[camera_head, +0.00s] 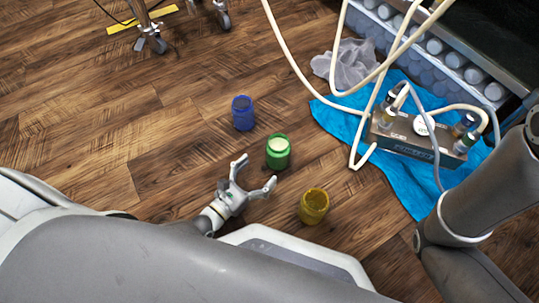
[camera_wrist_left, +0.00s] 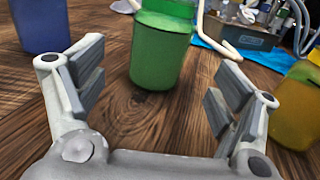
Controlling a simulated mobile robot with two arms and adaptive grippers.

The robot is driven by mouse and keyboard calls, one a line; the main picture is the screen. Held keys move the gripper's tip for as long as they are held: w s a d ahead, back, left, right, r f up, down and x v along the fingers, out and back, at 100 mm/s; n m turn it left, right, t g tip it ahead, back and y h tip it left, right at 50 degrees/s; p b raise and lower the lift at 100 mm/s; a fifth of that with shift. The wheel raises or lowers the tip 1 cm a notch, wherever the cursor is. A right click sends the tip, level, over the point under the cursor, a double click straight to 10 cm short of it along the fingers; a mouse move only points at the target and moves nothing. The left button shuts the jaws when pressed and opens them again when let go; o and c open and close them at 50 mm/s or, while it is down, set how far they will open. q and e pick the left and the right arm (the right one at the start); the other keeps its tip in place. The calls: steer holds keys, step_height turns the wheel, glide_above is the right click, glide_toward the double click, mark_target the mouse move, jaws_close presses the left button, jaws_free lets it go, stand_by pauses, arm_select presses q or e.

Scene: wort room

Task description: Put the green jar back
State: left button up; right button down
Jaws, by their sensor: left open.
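The green jar (camera_head: 278,152) stands upright on the wooden floor, with a whitish top. My left gripper (camera_head: 256,175) is open and empty, just short of the jar, its fingers pointing toward it. In the left wrist view the green jar (camera_wrist_left: 160,48) stands ahead, between and beyond the open fingers (camera_wrist_left: 157,85), apart from them; its top is cut off by the frame edge. My right gripper is not in view; only part of my right arm shows at the right of the head view.
A blue jar (camera_head: 243,113) stands behind left of the green one, a yellow jar (camera_head: 314,206) in front right. A blue cloth (camera_head: 399,183) carries a metal box (camera_head: 416,138) with bottles and pale hoses (camera_head: 293,62). A grey cloth (camera_head: 348,64) lies behind.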

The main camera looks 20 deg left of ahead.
arm_select(q)
steer(key=shift+p+v, duration=0.3)
steer(key=shift+v, duration=1.25)
